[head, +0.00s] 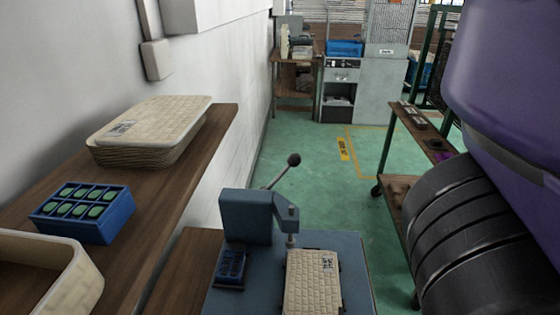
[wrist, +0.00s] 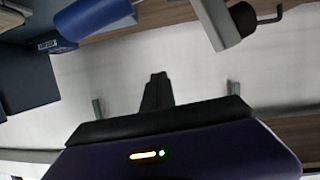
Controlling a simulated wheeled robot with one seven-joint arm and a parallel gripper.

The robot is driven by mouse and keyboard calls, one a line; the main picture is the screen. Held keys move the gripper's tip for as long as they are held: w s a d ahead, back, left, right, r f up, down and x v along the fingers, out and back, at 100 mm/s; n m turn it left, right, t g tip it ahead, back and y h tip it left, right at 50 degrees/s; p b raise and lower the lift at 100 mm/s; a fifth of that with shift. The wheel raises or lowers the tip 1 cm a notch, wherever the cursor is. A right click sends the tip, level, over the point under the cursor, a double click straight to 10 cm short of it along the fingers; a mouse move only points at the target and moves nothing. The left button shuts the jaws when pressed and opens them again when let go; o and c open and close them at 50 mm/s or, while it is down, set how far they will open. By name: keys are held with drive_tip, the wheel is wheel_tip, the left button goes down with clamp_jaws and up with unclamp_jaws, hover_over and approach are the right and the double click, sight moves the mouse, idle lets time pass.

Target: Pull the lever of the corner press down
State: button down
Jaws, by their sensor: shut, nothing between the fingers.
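The corner press (head: 246,216) is a blue-grey machine at the lower middle of the head view. Its thin lever (head: 279,174) slants up to the right and ends in a dark round knob (head: 294,160). A beige tray panel (head: 313,285) lies on the press base under the ram. My gripper (wrist: 156,78) shows in the wrist view, its dark fingers together and empty. It is outside the head view, and nothing touches its fingertips. I cannot identify the lever in the wrist view.
A wooden shelf on the left holds a stack of beige trays (head: 150,130), a blue box with green pieces (head: 83,212) and a beige tray (head: 60,268). A small blue holder (head: 230,268) sits beside the press. A green-framed rack (head: 387,150) stands right; floor beyond is clear.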

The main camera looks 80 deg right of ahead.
drive_tip(key=w+d+f+n+g+h+p, duration=0.1)
drive_tip(key=w+d+f+h, duration=0.15)
drive_tip(key=w, duration=0.25)
drive_tip(key=w+d+f+n+g+h+p, duration=0.1)
drive_tip(key=w+d+h, duration=0.15)
drive_tip(key=w, duration=0.25)
drive_tip(key=w+d+r+m+g+h, duration=0.1)
drive_tip(key=w+d+r+g+h, duration=0.1)
drive_tip(key=d, duration=0.3)
drive_tip(key=w+d+r+g+h, duration=0.1)
drive_tip(key=w+d+h, duration=0.15)
drive_tip(key=d, duration=0.25)
drive_tip(key=s+d+r+m+g+h+p, duration=0.1)
drive_tip(key=s+d+r+m+g+h, duration=0.1)
drive_tip(key=d+r+g, duration=0.4)
drive_tip(key=s+d+r+m+g+h+p, duration=0.1)
drive_tip(key=s+d+r+m+g+h, duration=0.2)
drive_tip(key=d+r+m+g, duration=0.3)
wheel_tip(320, 180, up, 6)
drive_tip(key=d+m+h, duration=0.1)
drive_tip(key=d, duration=0.1)
drive_tip(key=shift+s+d+f+g, duration=0.15)
drive_tip(key=shift+s+d+g, duration=0.15)
drive_tip(key=shift+g, duration=0.1)
